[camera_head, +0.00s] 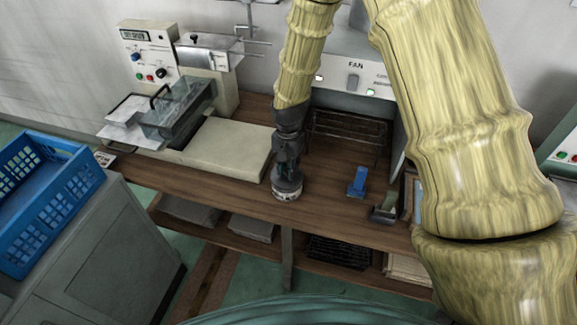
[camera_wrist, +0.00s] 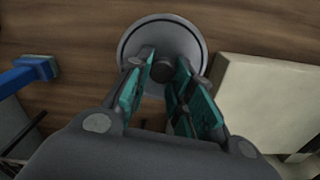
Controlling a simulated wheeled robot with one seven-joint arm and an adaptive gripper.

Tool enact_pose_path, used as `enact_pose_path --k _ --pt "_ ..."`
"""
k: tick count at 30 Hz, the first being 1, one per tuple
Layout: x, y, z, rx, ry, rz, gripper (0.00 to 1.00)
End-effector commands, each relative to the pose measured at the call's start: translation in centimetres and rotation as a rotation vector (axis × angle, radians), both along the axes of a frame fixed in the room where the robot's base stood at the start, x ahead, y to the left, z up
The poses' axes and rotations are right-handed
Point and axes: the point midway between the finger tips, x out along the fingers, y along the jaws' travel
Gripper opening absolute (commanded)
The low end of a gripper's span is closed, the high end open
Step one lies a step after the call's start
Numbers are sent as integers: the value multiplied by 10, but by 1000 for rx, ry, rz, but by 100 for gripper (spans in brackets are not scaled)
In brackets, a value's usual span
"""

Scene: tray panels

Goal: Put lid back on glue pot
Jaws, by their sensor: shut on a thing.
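My gripper (camera_head: 287,166) points down over the wooden bench, left of the bench's middle upright fan box. In the wrist view its teal-padded fingers (camera_wrist: 164,66) are shut on the dark knob of the round grey lid (camera_wrist: 187,38). The glue pot (camera_head: 288,193) stands upright on the bench right below, its pale side with dark marks showing. In the head view the dark lid appears at the pot's top. I cannot tell whether it rests flush on the rim or sits slightly above it. The fingers hide part of the lid.
A cream slab (camera_head: 228,150) lies close left of the pot. A blue brush-like tool (camera_head: 357,182) and a grey metal piece (camera_head: 385,208) lie to the right. A dark wire rack (camera_head: 345,137) stands behind. Bare wood lies between pot and blue tool.

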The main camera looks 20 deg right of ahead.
Motion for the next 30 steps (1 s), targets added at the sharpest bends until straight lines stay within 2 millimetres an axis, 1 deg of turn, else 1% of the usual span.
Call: enact_pose_path --k 8,9,13,20,22,24,30 --pt "0 0 0 0 0 -1 0" --pt "0 0 0 0 0 -1 24" --pt "0 0 0 0 0 -1 48" --pt "0 0 0 0 0 -1 48" --pt "0 0 0 0 0 -1 60" --pt "0 0 0 0 0 -1 69" --pt "0 0 0 0 0 -1 69"
